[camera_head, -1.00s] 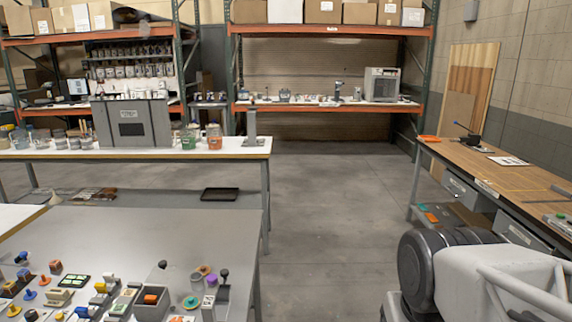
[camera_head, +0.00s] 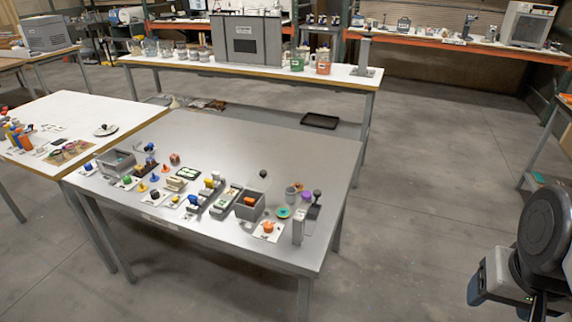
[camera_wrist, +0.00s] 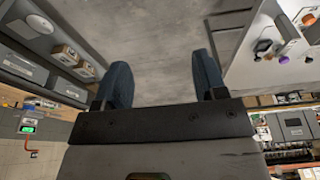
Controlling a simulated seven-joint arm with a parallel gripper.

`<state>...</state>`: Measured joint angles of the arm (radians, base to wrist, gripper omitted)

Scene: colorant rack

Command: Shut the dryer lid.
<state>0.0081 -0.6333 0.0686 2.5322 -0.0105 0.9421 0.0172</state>
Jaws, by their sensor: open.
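No thing in view is clearly marked as the dryer, and I cannot make out an open lid. A grey box-shaped machine (camera_head: 45,33) stands on a table at the upper left. A grey unit with a dark front panel (camera_head: 252,38) stands on the long back table. A pale machine (camera_head: 527,24) stands on the shelf at the upper right. My gripper (camera_wrist: 162,78) shows in the wrist view with two blue fingers spread wide and nothing between them. It is far from these machines.
A grey metal table (camera_head: 300,150) in front holds several small knobs, blocks and bins. A white table (camera_head: 75,105) adjoins it on the left. A black tray (camera_head: 319,121) lies beyond the grey table. The floor (camera_head: 440,140) to the right is clear.

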